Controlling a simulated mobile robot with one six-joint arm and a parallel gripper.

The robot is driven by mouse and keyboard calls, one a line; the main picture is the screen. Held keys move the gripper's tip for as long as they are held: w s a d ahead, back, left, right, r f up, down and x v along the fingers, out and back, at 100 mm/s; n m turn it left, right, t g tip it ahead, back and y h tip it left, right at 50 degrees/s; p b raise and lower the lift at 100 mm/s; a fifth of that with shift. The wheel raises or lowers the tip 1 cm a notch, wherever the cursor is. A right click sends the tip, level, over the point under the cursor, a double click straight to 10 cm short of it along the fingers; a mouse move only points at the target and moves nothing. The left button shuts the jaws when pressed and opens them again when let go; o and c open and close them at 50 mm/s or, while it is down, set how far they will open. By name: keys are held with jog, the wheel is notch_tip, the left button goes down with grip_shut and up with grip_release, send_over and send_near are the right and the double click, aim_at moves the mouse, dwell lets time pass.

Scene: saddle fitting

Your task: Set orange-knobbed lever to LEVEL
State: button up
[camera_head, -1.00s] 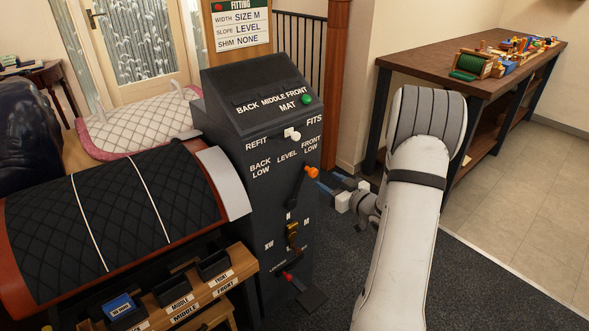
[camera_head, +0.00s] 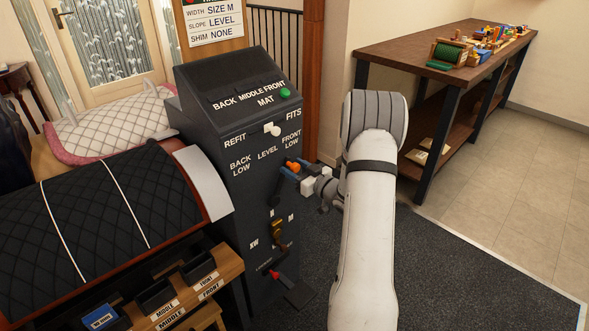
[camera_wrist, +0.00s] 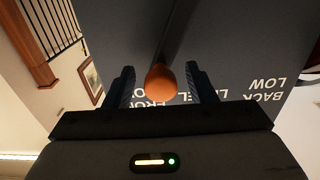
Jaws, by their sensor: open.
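The orange-knobbed lever (camera_head: 293,167) is on the front of the dark control cabinet (camera_head: 225,95). Its black arm slants up to the right, and the knob is just under the FRONT LOW label, right of LEVEL. My gripper (camera_head: 288,173) is at the knob, fingers pointing left toward the panel. In the wrist view the orange knob (camera_wrist: 161,78) sits between the two open fingers of my gripper (camera_wrist: 162,88), with visible gaps on both sides. The labels appear upside down there and are partly hidden by the gripper.
A white-knobbed lever (camera_head: 272,129) is above, between REFIT and FITS. A brass slider (camera_head: 278,230) and a red-tipped lever (camera_head: 273,274) are below. A fitting card (camera_head: 215,22) reads SIZE M, LEVEL, NONE. A quilted saddle form (camera_head: 90,215) is left; a workbench (camera_head: 400,45) is behind right.

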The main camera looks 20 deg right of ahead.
jog(key=shift+c, duration=0.4)
grip_shut()
jog(key=shift+s+d, duration=0.1)
jog(key=shift+d, duration=0.05)
